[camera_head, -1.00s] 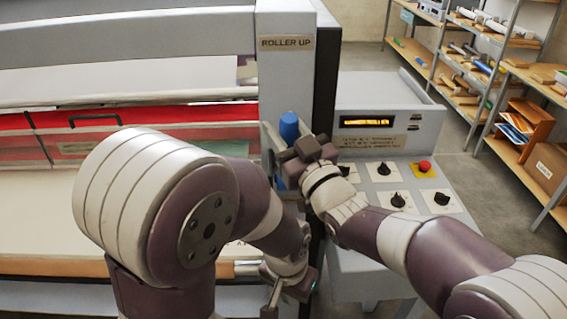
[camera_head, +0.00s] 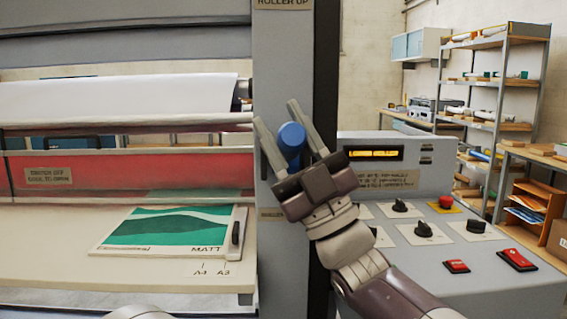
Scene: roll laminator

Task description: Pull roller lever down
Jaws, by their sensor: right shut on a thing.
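The roller lever (camera_head: 291,136) shows as a blue rounded knob on the grey right-hand column of the laminator (camera_head: 285,60). My right gripper (camera_head: 277,114) comes up from the lower right, with one finger on each side of the blue knob. It is shut on the lever. The lower part of the lever is hidden behind the gripper body. A "ROLLER UP" label (camera_head: 283,3) is cut off at the top of the column. A lower label is partly hidden by the gripper. My left gripper is out of view.
The control panel (camera_head: 400,228) with black knobs, a red round button (camera_head: 446,202) and red switches lies right of the column, close under my right arm. A green "MATT" sheet (camera_head: 170,230) lies on the feed table at left. Shelves (camera_head: 500,100) stand behind.

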